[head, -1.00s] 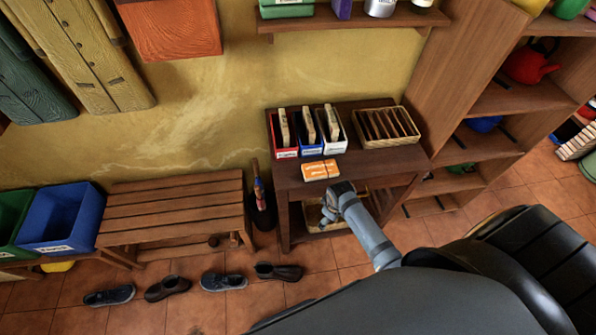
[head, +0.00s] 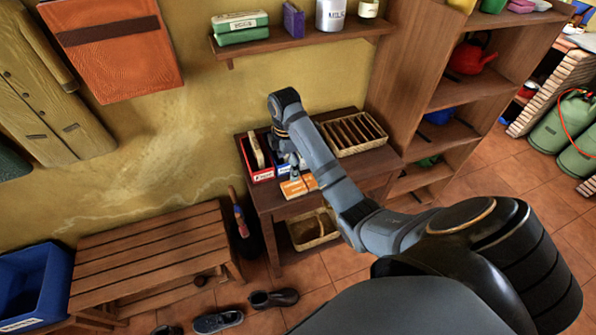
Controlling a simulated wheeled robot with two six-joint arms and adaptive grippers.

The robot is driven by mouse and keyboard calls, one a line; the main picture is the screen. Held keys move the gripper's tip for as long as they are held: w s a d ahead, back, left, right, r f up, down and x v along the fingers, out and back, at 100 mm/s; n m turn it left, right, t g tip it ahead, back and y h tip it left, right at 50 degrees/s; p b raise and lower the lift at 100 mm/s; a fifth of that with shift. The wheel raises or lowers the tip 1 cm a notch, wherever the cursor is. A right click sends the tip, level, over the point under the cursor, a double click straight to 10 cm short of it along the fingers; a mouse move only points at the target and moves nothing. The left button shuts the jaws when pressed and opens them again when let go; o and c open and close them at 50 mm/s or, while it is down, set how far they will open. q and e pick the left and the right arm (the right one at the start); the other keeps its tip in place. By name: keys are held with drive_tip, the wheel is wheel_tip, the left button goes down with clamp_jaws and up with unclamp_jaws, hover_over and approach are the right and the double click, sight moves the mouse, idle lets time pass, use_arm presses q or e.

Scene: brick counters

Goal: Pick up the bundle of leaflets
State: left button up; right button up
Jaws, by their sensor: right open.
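The bundle of leaflets (head: 290,189) is a small orange-and-white stack lying flat near the front edge of the dark wooden table (head: 268,205). My right gripper (head: 294,172) points down at the bundle from above, at its back part. Its jaws are open. The forearm and gripper hide part of the bundle's surroundings, and I cannot tell whether the fingers touch it. My left gripper is out of view.
Behind the bundle stand a red box (head: 258,173) and a blue one, partly hidden by my arm. A slotted wicker tray (head: 372,149) is at the table's right. A wall shelf (head: 300,45) hangs above and a bookcase (head: 400,80) stands right.

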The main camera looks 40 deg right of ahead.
drive_tip(key=b, duration=0.5)
hover_over(291, 187)
wheel_tip(291, 187, down, 5)
drive_tip(key=shift+w+a, duration=0.1)
drive_tip(key=shift+a, duration=0.05)
drive_tip(key=shift+f+b, duration=0.3)
drive_tip(key=shift+f, duration=0.05)
drive_tip(key=shift+w, duration=0.1)
drive_tip(key=f+b, duration=0.4)
drive_tip(key=f, duration=0.1)
drive_tip(key=shift+s, duration=0.2)
drive_tip(key=shift+r, duration=0.1)
drive_tip(key=c, duration=1.1)
